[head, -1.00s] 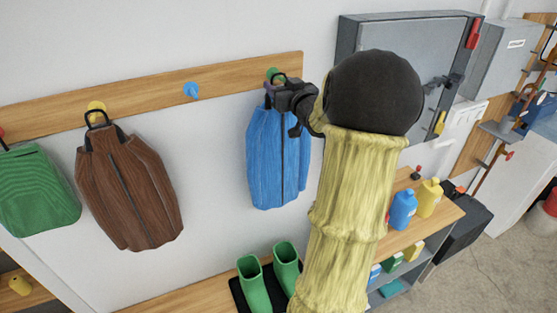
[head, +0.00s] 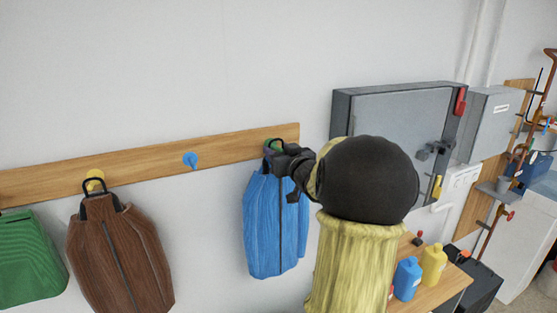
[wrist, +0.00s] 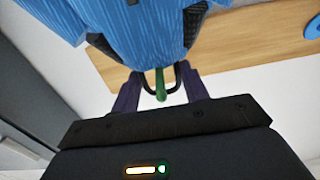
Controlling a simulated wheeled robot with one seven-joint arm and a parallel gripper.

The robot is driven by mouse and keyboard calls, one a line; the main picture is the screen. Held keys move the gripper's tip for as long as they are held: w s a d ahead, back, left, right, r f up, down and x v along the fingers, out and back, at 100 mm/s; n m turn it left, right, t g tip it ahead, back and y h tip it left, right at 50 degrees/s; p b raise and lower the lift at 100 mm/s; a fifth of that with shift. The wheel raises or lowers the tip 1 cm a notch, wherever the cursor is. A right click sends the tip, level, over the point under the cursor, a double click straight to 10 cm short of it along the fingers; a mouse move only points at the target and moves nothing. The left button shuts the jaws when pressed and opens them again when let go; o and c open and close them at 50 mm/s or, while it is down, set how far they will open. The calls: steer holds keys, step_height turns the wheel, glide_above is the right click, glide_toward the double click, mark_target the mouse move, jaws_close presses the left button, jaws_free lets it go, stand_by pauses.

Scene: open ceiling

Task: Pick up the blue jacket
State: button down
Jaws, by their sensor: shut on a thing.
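The blue jacket (head: 270,235) hangs upright against the wall at the green peg (head: 274,144), on the wooden rail. My gripper (head: 277,158) is at the top of the jacket, shut on its black hanging loop. In the wrist view the blue jacket (wrist: 120,22) fills the top, upside down. The fingers of my gripper (wrist: 160,88) stand on either side of the dark loop (wrist: 178,76), with the green peg (wrist: 160,84) between them. The loop still appears to be around the peg. My arm hides part of the area right of the jacket.
The wooden rail (head: 140,164) also has an empty blue peg (head: 190,160) and a yellow peg holding a brown jacket (head: 118,255). A green garment (head: 25,262) hangs at far left. A grey wall cabinet (head: 390,122) is right of the rail. Bottles (head: 407,278) stand on a bench below.

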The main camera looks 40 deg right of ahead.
steer(key=b+v, duration=0.5)
steer(key=v, duration=1.2)
steer(key=shift+s, duration=0.4)
steer(key=shift+w+f, duration=0.1)
